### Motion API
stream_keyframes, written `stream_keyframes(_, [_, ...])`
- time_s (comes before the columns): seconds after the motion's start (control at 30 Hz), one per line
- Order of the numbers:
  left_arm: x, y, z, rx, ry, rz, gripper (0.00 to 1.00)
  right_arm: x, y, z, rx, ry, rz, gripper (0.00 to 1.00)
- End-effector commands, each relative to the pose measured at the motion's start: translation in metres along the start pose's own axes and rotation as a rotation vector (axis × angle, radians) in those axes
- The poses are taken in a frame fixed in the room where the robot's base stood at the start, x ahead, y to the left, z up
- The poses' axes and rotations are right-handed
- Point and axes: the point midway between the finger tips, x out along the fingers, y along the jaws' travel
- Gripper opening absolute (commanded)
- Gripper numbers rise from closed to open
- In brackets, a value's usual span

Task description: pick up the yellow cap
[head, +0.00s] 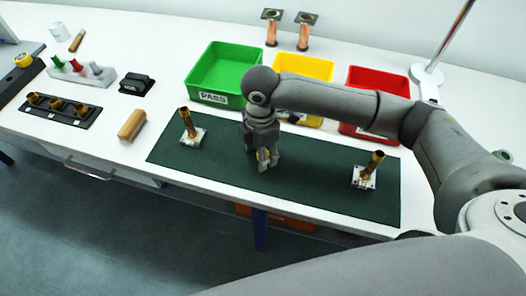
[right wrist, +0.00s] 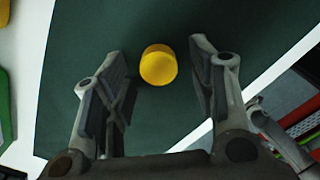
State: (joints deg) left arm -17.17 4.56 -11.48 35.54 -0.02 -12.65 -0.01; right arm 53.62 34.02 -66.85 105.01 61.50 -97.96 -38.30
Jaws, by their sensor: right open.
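The yellow cap (right wrist: 158,66) is a small round yellow piece on the dark green mat (right wrist: 92,30) in the right wrist view. My right gripper (right wrist: 160,85) is open, with one finger on each side of the cap's line and the cap just beyond the fingertips, apart from both. In the head view my right gripper (head: 266,160) points down over the middle of the green mat (head: 220,170) and mostly hides the cap. My left gripper is not in view.
Brass tubes on white plates stand on the mat, one to the left (head: 190,128) and one to the right (head: 366,172). Behind are a green bin (head: 222,72), a yellow bin (head: 302,68) and a red bin (head: 372,80). A wooden block (head: 132,125) lies left of the mat.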

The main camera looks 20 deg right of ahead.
Motion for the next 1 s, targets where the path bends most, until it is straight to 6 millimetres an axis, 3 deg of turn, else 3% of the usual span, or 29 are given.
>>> stream_keyframes(0.13, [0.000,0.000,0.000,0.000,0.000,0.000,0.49,0.000,0.000,0.000,0.000,0.000,0.000,0.50])
stream_keyframes(0.4, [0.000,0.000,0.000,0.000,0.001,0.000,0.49,-0.001,0.000,0.000,0.000,0.000,0.000,0.18])
stream_keyframes(0.77, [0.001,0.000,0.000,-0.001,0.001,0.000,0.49,-0.001,0.000,-0.001,0.000,0.001,0.000,0.16])
stream_keyframes(1.0, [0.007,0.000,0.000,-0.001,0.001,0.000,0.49,-0.018,0.001,-0.001,0.000,0.001,0.004,0.16])
